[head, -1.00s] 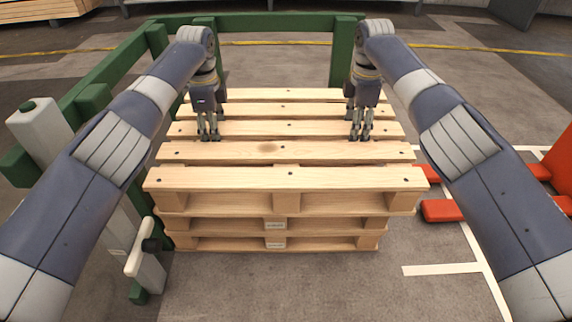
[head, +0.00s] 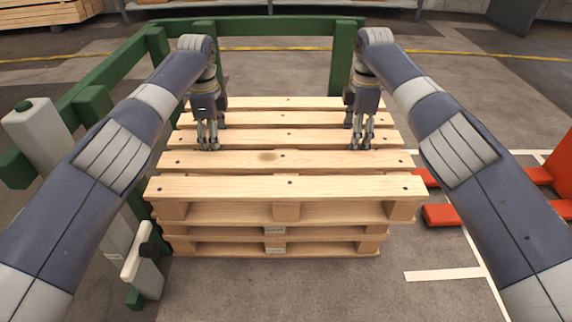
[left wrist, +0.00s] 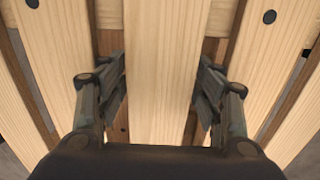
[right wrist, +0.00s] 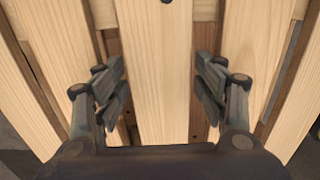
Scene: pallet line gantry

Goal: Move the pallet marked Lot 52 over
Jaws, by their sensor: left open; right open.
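A stack of wooden pallets stands in front of me in the head view. The top pallet (head: 289,187) lies flat, squared over the middle pallet (head: 205,232) and the bottom pallet (head: 205,248). Small labels show on the front centre blocks of the lower two, too small to read; I cannot tell which pallet is Lot 52. My left gripper (head: 208,147) is open, its fingers either side of one top slat (left wrist: 160,70). My right gripper (head: 361,147) is open and likewise straddles a slat (right wrist: 155,80) on the right side. Fingertip contact is unclear.
A green frame (head: 270,28) runs behind and along the left of the stack, with a white post (head: 45,130) at left. Red forks (head: 455,213) lie on the floor at right, near white floor lines (head: 442,275). Grey floor in front is clear.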

